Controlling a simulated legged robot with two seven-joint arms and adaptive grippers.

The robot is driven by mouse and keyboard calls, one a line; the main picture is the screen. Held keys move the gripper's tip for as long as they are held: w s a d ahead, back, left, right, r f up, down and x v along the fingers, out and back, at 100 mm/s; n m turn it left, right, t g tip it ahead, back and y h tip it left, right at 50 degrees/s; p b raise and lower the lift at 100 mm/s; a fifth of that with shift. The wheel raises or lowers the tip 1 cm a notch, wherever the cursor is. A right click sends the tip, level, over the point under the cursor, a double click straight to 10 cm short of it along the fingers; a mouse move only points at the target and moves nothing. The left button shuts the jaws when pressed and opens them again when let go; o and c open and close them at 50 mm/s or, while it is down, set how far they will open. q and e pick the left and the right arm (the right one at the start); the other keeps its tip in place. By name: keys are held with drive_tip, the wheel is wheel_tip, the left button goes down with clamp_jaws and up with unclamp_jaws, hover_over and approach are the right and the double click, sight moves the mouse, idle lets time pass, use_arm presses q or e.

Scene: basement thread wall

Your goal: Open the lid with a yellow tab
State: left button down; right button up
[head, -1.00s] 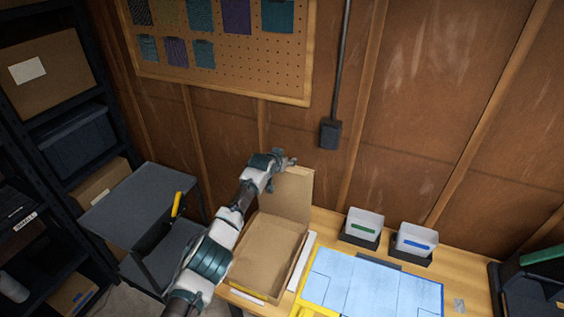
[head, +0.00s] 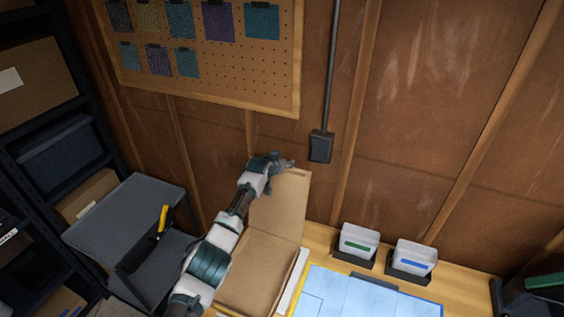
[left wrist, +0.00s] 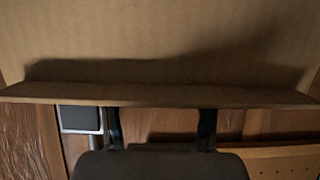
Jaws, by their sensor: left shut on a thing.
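An open cardboard box (head: 262,262) sits on the wooden bench in the head view, with its lid (head: 283,208) standing roughly upright at the back. My left gripper (head: 287,164) is at the top edge of the lid and shut on it. In the left wrist view the lid's cardboard face (left wrist: 160,45) fills the upper part, and my left gripper's dark fingers (left wrist: 160,122) meet its folded edge. I cannot make out a yellow tab on the lid. My right gripper is not in view.
A blue mat (head: 365,293) lies right of the box. Behind it stand bins with a green label (head: 359,241) and a blue label (head: 413,258). A grey cart (head: 125,220) is at left. The wall, with a black box (head: 321,146), is close behind the lid.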

use_arm(q)
drive_tip(key=shift+c, duration=1.2)
unclamp_jaws()
drive_tip(key=shift+s+a+f, duration=0.1)
drive_tip(key=shift+f, duration=0.5)
drive_tip(key=shift+s+a+f, duration=0.1)
drive_tip(key=shift+f, duration=0.45)
drive_tip(key=w+r+v, duration=0.1)
drive_tip(key=r+v, duration=0.1)
drive_tip(key=v, duration=1)
drive_tip(key=shift+s+d, duration=0.2)
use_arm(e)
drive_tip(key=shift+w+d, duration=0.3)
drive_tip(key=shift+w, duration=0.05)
